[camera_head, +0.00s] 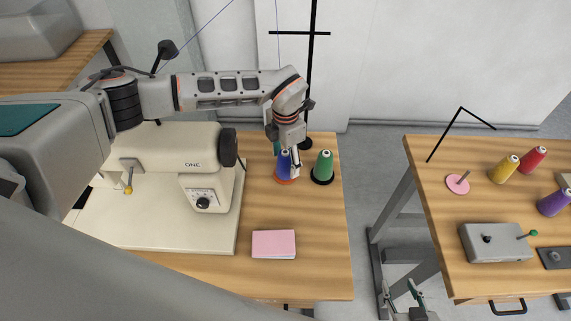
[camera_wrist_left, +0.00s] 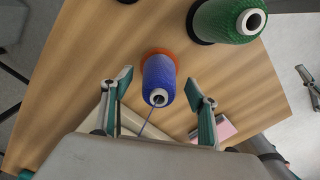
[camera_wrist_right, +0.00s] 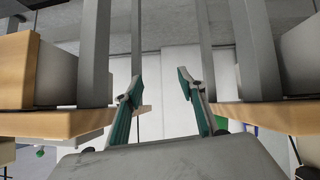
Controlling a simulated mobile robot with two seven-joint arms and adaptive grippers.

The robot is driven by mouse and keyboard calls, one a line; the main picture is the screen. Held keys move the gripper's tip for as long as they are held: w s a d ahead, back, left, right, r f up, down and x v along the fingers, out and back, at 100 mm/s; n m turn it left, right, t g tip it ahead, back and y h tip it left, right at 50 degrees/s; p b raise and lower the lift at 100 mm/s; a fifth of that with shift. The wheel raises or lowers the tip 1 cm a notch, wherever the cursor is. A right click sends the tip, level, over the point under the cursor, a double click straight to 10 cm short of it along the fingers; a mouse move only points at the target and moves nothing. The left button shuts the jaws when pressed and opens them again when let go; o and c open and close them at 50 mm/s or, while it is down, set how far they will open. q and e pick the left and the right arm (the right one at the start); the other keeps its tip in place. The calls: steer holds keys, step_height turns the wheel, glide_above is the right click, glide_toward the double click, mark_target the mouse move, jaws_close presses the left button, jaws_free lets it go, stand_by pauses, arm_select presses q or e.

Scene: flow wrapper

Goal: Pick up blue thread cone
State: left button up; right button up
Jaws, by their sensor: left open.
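The blue thread cone (camera_head: 284,166) stands upright on a reddish-orange base on the left table, to the right of the sewing machine. It also shows in the left wrist view (camera_wrist_left: 159,78), with a thread running from its top. My left gripper (camera_head: 288,160) is open above the cone; in the left wrist view its fingertips (camera_wrist_left: 161,88) lie on either side of the cone's near end.
A green thread cone (camera_head: 323,167) stands close to the right of the blue one. A cream sewing machine (camera_head: 160,152) is to the left. A pink pad (camera_head: 273,244) lies in front. A black thread stand (camera_head: 310,70) rises behind. The right table (camera_head: 438,172) holds yellow, red and purple cones.

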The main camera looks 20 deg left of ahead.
arm_select(q)
step_height(320, 180, down, 2)
steer(key=shift+f+b, duration=0.25)
steer(key=shift+b, duration=0.6)
steer(key=shift+f, duration=0.1)
arm_select(e)
steer(key=shift+w+a+r+t+y, duration=0.15)
steer(key=shift+w+a, duration=0.15)
steer(key=shift+a, duration=0.15)
steer(key=shift+w+a+r+t+y, duration=0.15)
steer(key=shift+w+a, duration=0.15)
steer(key=shift+a, duration=0.1)
arm_select(q)
steer(key=c, duration=1.3)
arm_select(e)
steer(key=shift+s, duration=0.1)
